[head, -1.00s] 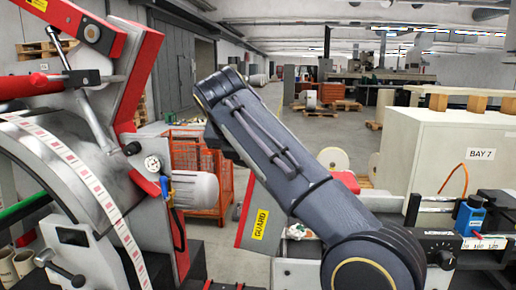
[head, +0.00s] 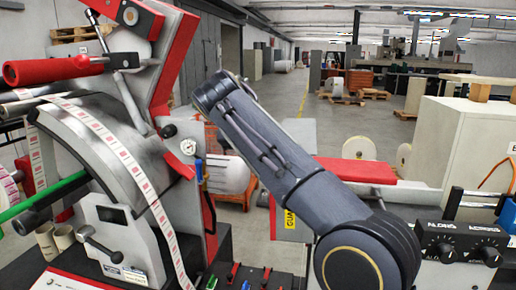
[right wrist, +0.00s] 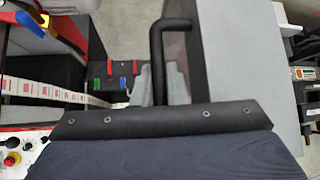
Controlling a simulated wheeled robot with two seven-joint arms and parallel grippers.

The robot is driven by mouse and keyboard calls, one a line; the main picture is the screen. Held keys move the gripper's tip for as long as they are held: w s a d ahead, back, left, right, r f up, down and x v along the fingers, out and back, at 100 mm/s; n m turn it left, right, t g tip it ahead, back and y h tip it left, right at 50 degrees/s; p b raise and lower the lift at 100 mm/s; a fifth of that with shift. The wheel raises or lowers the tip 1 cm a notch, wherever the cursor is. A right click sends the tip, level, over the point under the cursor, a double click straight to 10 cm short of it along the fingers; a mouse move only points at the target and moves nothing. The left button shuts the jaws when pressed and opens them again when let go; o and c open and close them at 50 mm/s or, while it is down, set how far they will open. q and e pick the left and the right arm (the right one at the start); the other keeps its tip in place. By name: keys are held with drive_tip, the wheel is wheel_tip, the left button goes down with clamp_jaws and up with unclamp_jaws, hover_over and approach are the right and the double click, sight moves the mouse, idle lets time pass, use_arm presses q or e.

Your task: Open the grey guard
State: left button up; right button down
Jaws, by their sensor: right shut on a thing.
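The grey guard (head: 279,222) shows in the head view behind my right arm, with its yellow label (head: 290,219) partly covered. In the right wrist view a grey panel (right wrist: 245,55) with a black bar handle (right wrist: 157,65) beside its left edge fills the middle and right. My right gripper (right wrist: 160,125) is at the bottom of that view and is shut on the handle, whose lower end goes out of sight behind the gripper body. How far the guard stands open I cannot tell. My left gripper is in neither current view.
A red flat part (head: 365,170) lies right of my arm. A control box with knobs (head: 462,240) is at the lower right.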

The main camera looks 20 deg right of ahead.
drive_tip(key=c, duration=1.5)
unclamp_jaws()
drive_tip(key=shift+d, duration=0.1)
drive_tip(key=shift+o, duration=0.2)
drive_tip(key=v, duration=0.8)
